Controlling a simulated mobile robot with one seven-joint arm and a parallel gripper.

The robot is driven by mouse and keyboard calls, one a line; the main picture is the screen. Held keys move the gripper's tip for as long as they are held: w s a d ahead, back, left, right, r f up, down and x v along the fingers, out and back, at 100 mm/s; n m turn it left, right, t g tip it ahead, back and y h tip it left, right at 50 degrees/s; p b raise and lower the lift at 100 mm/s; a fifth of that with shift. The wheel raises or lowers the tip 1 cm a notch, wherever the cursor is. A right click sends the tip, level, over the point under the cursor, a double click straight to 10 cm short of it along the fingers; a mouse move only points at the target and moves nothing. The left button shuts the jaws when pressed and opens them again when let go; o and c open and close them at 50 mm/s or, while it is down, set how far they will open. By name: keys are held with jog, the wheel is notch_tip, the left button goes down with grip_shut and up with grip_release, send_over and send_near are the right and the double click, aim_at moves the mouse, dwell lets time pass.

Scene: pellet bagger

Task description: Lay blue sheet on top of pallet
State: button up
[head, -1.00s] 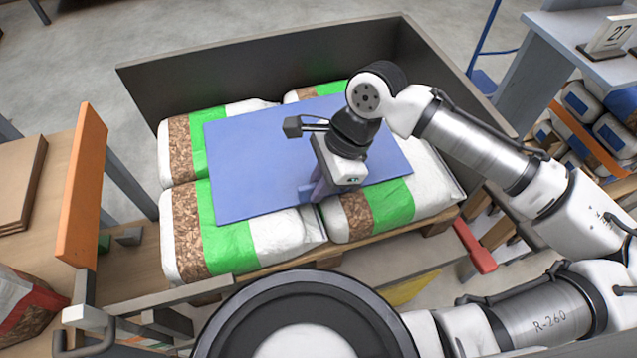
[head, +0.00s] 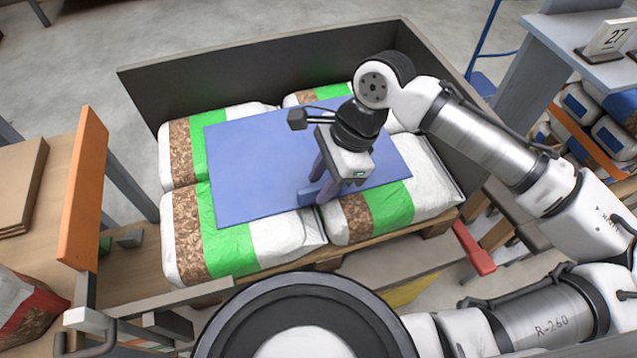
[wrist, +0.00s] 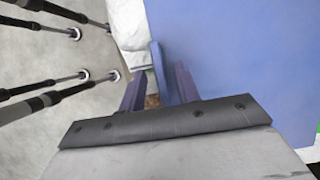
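The blue sheet (head: 255,170) lies flat over the tops of the white, green and brown bags stacked on the wooden pallet (head: 330,262). Its front edge has a small blue tab (head: 309,193), which also shows in the wrist view (wrist: 159,72). My gripper (head: 322,190) is above the front edge, pointing down, with its fingers apart. In the wrist view, my gripper's two purple fingers (wrist: 160,85) stand on either side of the tab with gaps showing. My wrist and hand hide part of the sheet's right half.
Dark panels (head: 260,65) stand behind and to the right of the pallet. An orange board (head: 84,185) stands at left, beside a wooden table. A red handle (head: 474,247) is at the front right. A shelf with bags (head: 600,125) stands at right.

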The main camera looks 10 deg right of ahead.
jog(key=p+v, duration=0.1)
jog(key=v, duration=0.9)
